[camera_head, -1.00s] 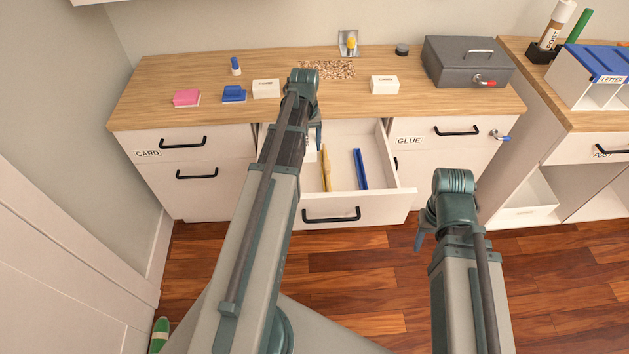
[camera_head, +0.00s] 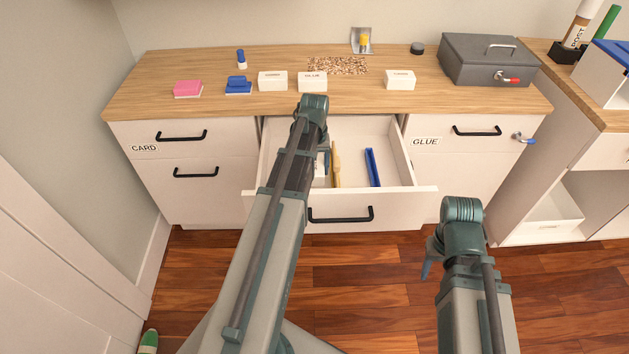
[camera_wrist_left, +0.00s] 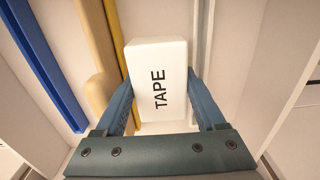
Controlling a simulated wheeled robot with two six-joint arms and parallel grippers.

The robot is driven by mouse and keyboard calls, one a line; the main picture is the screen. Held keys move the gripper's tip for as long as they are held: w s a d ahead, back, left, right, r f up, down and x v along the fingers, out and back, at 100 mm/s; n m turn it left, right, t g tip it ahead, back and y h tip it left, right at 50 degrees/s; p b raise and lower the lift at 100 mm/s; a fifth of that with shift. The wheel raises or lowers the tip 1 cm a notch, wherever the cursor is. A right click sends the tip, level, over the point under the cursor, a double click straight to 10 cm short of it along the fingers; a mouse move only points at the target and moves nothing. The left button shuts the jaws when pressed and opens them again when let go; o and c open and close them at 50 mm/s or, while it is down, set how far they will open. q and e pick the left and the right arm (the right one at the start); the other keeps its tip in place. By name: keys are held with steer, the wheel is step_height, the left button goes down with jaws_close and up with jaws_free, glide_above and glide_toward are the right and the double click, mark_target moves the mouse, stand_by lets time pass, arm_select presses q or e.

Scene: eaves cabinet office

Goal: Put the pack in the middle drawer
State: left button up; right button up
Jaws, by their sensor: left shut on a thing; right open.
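The white pack marked TAPE (camera_wrist_left: 158,62) sits between the two blue fingers of my left gripper (camera_wrist_left: 160,88), which is shut on it. In the head view the pack (camera_head: 320,168) is mostly hidden behind my left arm, inside the open middle drawer (camera_head: 398,203). I cannot tell whether it touches the drawer floor. My right gripper (camera_head: 428,262) is open and empty, low in front of the cabinet, right of the drawer.
The drawer also holds a tan tool (camera_head: 336,165) and a blue bar (camera_head: 372,167). On the worktop (camera_head: 215,105) stand three white packs (camera_head: 273,82), a pink block (camera_head: 187,88), a blue block (camera_head: 238,86) and a grey cash box (camera_head: 487,62). The drawer's right side is clear.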

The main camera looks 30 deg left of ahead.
arm_select(q)
steer(key=shift+f+b, duration=2.05)
steer(key=shift+f, duration=0.15)
steer(key=shift+f, duration=0.1)
steer(key=shift+f+b, duration=0.15)
steer(key=shift+b, duration=0.15)
steer(key=o, duration=1.3)
step_height(320, 180, up, 13)
steer(key=p, duration=1.2)
steer(key=shift+f+p, duration=0.15)
steer(key=shift+p, duration=0.2)
steer(key=shift+f, duration=0.1)
